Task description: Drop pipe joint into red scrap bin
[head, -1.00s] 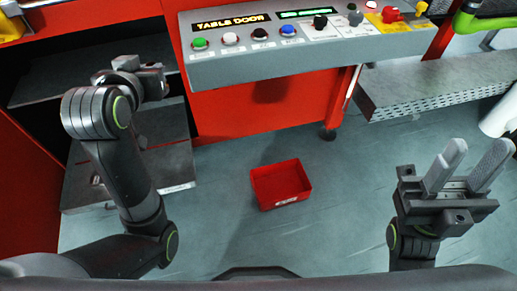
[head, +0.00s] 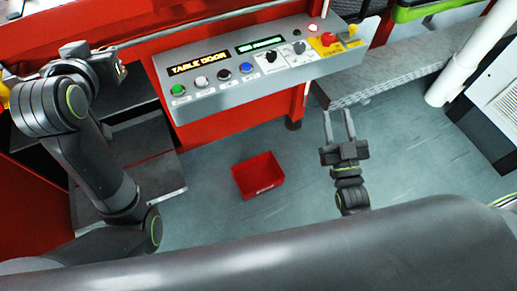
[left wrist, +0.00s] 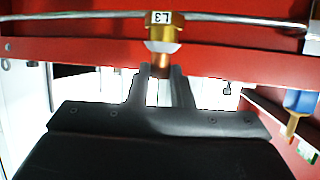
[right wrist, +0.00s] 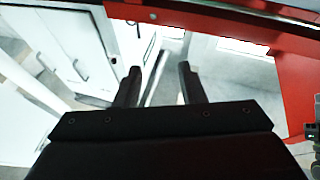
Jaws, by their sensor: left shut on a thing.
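The red scrap bin (head: 245,183) sits on the floor in the middle of the head view and looks empty. My left gripper (head: 117,60) is high at the left, before the red machine, away from the bin. In the left wrist view its fingers (left wrist: 161,70) are shut on a small copper-coloured piece (left wrist: 163,66), which may be the pipe joint. This piece lines up with a brass fitting marked L3 (left wrist: 160,27); I cannot tell whether they are joined. My right gripper (head: 338,113) is open and empty, right of the bin; its spread fingers show in the right wrist view (right wrist: 157,75).
A grey control panel (head: 245,75) with buttons and a "TABLE DOOR" display juts out above and behind the bin. A grey ledge (head: 375,80) runs at the right beside a white pipe (head: 470,60). The floor around the bin is clear.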

